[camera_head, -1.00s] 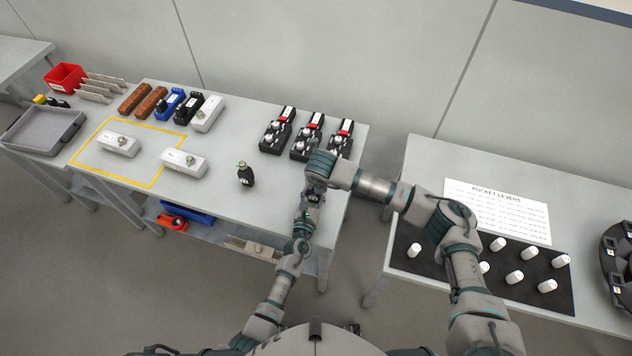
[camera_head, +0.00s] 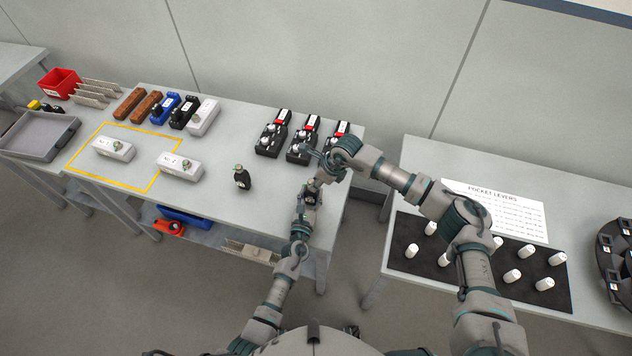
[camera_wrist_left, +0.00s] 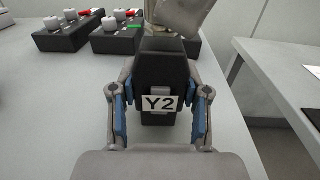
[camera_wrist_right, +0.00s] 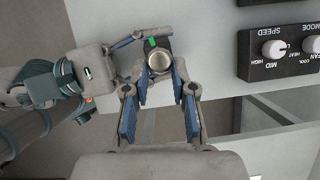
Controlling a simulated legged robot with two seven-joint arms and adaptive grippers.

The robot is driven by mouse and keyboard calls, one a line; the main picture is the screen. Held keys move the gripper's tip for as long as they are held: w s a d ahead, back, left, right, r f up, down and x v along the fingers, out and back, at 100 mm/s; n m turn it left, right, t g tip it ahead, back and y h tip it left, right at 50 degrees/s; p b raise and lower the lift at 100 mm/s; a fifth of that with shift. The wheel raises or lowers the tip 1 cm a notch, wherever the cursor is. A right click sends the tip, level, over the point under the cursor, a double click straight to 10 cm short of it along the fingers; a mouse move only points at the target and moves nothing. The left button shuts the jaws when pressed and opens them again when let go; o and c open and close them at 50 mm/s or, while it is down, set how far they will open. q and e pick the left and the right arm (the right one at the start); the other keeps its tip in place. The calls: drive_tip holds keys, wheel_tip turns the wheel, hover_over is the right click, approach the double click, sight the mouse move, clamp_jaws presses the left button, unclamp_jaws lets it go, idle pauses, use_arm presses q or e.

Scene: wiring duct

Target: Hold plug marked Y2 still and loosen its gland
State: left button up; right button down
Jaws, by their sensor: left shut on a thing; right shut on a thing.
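The black plug marked Y2 (camera_wrist_left: 160,78) is upright between the fingers of my left gripper (camera_wrist_left: 160,116), which is shut on it. In the head view my left gripper (camera_head: 310,186) is at the table's right front part, with the dark plug partly hidden. My right gripper (camera_wrist_right: 161,72) is shut on the plug's round metal gland (camera_wrist_right: 160,62), seen from above with a green mark beside it. In the head view my right gripper (camera_head: 320,160) is just above the left one. Its grey body covers the plug's top in the left wrist view.
Another black plug (camera_head: 242,179) stands on the table to the left. Black control boxes with knobs (camera_head: 271,139) are close behind my grippers. White boxes (camera_head: 180,166) lie near a yellow outline. A second table (camera_head: 420,160) is at right, across a gap.

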drive_tip(key=shift+d+f, duration=0.15)
drive_tip(key=shift+d, duration=0.05)
drive_tip(key=c, duration=1)
unclamp_jaws()
drive_tip(key=shift+c, duration=0.2)
drive_tip(key=shift+a, duration=0.1)
